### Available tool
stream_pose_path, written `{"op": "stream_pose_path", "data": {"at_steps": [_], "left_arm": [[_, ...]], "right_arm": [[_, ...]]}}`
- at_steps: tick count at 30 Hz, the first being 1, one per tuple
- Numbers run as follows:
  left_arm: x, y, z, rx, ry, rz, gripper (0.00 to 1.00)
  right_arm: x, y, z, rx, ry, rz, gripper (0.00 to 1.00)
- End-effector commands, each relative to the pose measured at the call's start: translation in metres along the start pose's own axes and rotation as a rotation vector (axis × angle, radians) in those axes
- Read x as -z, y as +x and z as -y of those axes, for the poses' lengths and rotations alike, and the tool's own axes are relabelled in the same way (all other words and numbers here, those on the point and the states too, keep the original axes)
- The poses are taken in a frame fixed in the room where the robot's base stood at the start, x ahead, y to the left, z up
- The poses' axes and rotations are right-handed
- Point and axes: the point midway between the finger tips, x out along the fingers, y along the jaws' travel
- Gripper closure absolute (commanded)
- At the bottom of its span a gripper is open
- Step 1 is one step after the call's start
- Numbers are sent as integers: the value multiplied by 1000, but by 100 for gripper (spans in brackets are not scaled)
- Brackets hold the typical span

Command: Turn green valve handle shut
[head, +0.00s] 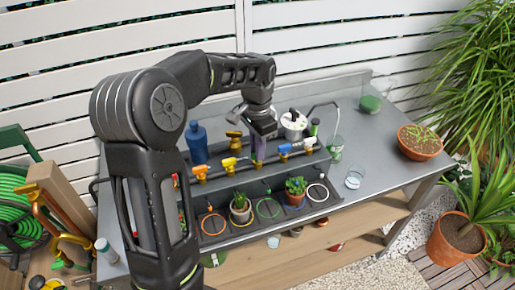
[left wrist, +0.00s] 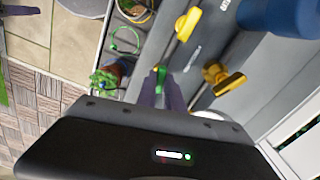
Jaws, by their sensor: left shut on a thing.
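The green valve handle (left wrist: 160,74) shows in the left wrist view between the purple fingertips of my left gripper (left wrist: 163,90). Only a small part of the handle shows; the fingers cover the rest. In the head view my left gripper (head: 259,150) points down at the row of valves and hides the green handle. The gripper is shut on the handle. My right gripper is in neither view.
A yellow valve handle (head: 229,164) is just left of my gripper, and a blue one (head: 285,149) is to its right. A blue bottle (head: 197,142) and a white watering can (head: 294,124) stand behind. Potted plants (head: 240,208) stand in front.

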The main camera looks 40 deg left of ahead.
Motion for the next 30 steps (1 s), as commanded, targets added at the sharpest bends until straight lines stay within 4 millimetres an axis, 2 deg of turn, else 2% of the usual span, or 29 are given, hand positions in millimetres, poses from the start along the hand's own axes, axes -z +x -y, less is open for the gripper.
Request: {"op": "stream_pose_path", "data": {"at_steps": [6, 12, 27, 28, 30], "left_arm": [[1, -1, 1, 2, 141, -4, 100], [1, -1, 0, 2, 212, -4, 100], [1, -1, 0, 3, 235, -4, 100], [1, -1, 0, 3, 235, -4, 86], [1, -1, 0, 3, 235, -4, 80]], "right_arm": [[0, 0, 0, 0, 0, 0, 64], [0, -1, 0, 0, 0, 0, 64], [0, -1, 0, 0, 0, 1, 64], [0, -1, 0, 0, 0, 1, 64], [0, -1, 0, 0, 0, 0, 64]]}}
